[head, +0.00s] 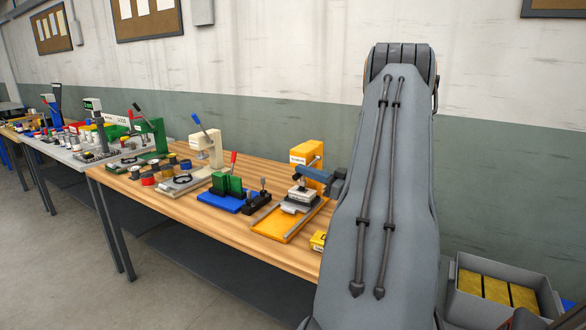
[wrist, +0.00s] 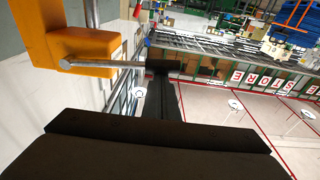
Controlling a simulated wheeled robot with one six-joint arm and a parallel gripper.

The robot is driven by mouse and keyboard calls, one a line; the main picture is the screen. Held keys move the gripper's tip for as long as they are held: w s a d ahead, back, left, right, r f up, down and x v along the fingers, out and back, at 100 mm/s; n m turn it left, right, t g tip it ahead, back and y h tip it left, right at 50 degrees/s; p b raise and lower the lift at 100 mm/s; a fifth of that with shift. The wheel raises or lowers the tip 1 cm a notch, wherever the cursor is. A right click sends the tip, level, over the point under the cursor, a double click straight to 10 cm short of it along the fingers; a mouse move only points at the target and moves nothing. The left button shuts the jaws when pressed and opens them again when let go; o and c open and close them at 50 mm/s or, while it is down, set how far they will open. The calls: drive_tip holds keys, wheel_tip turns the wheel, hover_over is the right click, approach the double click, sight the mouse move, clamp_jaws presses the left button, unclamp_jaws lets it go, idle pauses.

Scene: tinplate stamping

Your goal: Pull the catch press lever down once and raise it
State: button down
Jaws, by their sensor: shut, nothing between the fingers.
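A yellow-orange press (head: 308,150) stands on the wooden bench, with a small label on its front that I cannot read. It also shows in the wrist view as an orange block (wrist: 75,52). A thin metal bar (wrist: 105,64), perhaps its lever, sticks out from that block toward the fingers. My gripper (wrist: 159,67) is shut and empty, close to the bar's end; I cannot tell whether they touch.
An orange base plate (head: 268,226) with a metal block lies in front of the press. A blue-based green fixture (head: 228,190), a cream press (head: 208,148) and a green press (head: 155,138) stand farther left. A grey bin (head: 480,310) with yellow contents sits at lower right.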

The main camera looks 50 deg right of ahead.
drive_tip(key=shift+r, duration=0.1)
idle(0.3)
drive_tip(key=s+d+r, duration=0.1)
drive_tip(key=s+r, duration=0.1)
drive_tip(key=s, duration=0.7)
drive_tip(key=shift+d+r, duration=0.15)
drive_tip(key=shift+d, duration=0.25)
idle(0.4)
